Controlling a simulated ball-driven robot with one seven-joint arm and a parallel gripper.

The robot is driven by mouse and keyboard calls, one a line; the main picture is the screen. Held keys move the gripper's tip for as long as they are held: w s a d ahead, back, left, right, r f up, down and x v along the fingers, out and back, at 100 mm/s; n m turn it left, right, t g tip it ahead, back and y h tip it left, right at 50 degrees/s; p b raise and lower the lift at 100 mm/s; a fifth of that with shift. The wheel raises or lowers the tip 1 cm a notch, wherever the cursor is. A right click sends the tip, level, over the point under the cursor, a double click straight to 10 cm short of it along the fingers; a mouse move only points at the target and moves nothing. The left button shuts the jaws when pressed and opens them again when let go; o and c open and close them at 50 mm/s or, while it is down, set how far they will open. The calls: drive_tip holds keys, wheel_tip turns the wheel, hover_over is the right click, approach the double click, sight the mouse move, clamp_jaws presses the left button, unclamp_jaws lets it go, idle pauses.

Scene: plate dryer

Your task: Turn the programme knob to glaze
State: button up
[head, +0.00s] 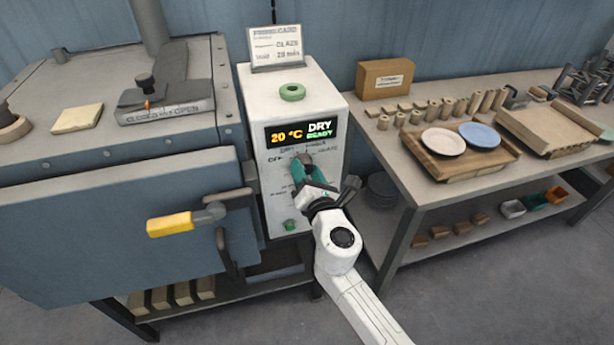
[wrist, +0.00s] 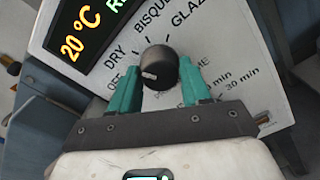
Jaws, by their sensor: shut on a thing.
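The programme knob (wrist: 160,66) is a dark round knob on the white control box (head: 330,105). It also shows in the head view (head: 303,158), partly covered by my gripper. Labels OFF, DRY, BISQUE and GLAZE run around it in the wrist view. A pale mark shows on the left of its face; I cannot tell exactly which label it meets. The display (head: 303,133) reads 20 °C, DRY, READY. My gripper (wrist: 158,78), with teal fingers, is shut on the knob, one finger on each side; it also shows in the head view (head: 304,171).
The blue-grey dryer (head: 100,220) with a yellow handle (head: 169,224) is at the left. A table (head: 440,187) with plates and wooden pieces is at the right. A green button (head: 290,225) sits below the knob.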

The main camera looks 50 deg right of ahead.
drive_tip(key=m+b, duration=0.1)
drive_tip(key=m, duration=0.2)
drive_tip(key=shift+f+m+b, duration=0.15)
drive_tip(key=shift+m+b, duration=0.25)
drive_tip(key=m+b, duration=0.2)
drive_tip(key=m, duration=0.2)
drive_tip(key=shift+m+b, duration=0.3)
drive_tip(key=m+b, duration=0.2)
drive_tip(key=m, duration=0.2)
drive_tip(key=shift+b, duration=0.35)
drive_tip(key=m+b, duration=0.2)
drive_tip(key=m, duration=0.2)
drive_tip(key=shift+m+b, duration=0.3)
drive_tip(key=o, duration=1)
drive_tip(key=shift+o, duration=0.2)
drive_tip(key=shift+s, duration=0.1)
